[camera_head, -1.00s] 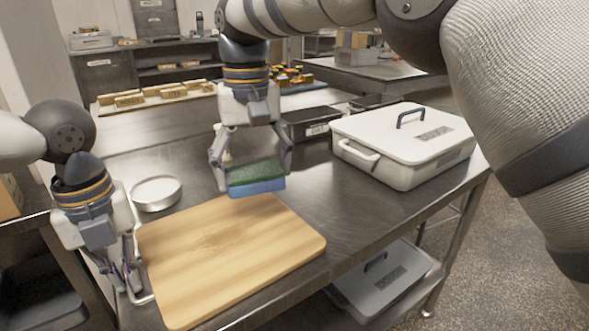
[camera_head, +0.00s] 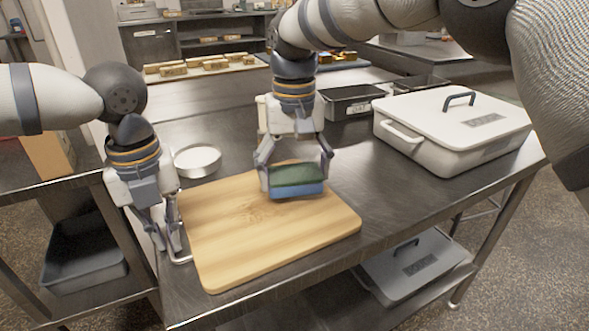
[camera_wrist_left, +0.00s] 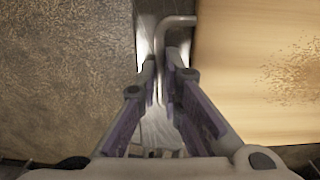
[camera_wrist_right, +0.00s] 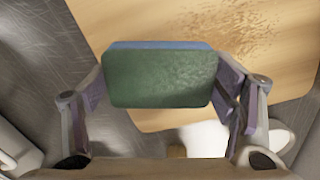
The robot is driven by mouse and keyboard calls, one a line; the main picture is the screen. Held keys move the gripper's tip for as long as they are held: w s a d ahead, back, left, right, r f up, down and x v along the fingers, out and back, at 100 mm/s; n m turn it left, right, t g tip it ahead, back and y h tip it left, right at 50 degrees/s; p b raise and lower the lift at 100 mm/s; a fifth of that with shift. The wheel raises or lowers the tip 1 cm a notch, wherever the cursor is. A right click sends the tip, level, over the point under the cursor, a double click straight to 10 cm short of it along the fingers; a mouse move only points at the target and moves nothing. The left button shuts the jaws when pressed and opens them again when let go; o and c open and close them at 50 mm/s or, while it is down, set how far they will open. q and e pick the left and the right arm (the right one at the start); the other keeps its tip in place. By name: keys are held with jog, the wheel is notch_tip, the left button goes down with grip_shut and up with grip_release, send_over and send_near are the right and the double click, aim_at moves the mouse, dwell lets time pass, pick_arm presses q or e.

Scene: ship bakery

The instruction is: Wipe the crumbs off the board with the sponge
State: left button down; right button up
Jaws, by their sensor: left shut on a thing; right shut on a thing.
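The wooden board (camera_head: 235,255) lies flat on the steel table, with a patch of brown crumbs (camera_wrist_right: 225,35) near its middle, also visible in the left wrist view (camera_wrist_left: 295,72). My right gripper (camera_head: 296,182) is shut on the sponge (camera_head: 297,175), green on top and blue below. It holds the sponge over the board's back right part; I cannot tell whether the sponge touches the wood. My left gripper (camera_head: 176,255) is shut on a metal handle (camera_wrist_left: 175,22) at the board's left edge.
A round white dish (camera_head: 197,160) stands behind the board. A white lidded box (camera_head: 440,155) stands on the right of the table, with dark trays (camera_head: 350,104) behind it. A tray of baked pieces (camera_head: 205,68) lies at the back. The table's front edge is close to the board.

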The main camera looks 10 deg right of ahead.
aim_at(228, 220)
jog(key=shift+f, duration=1.05)
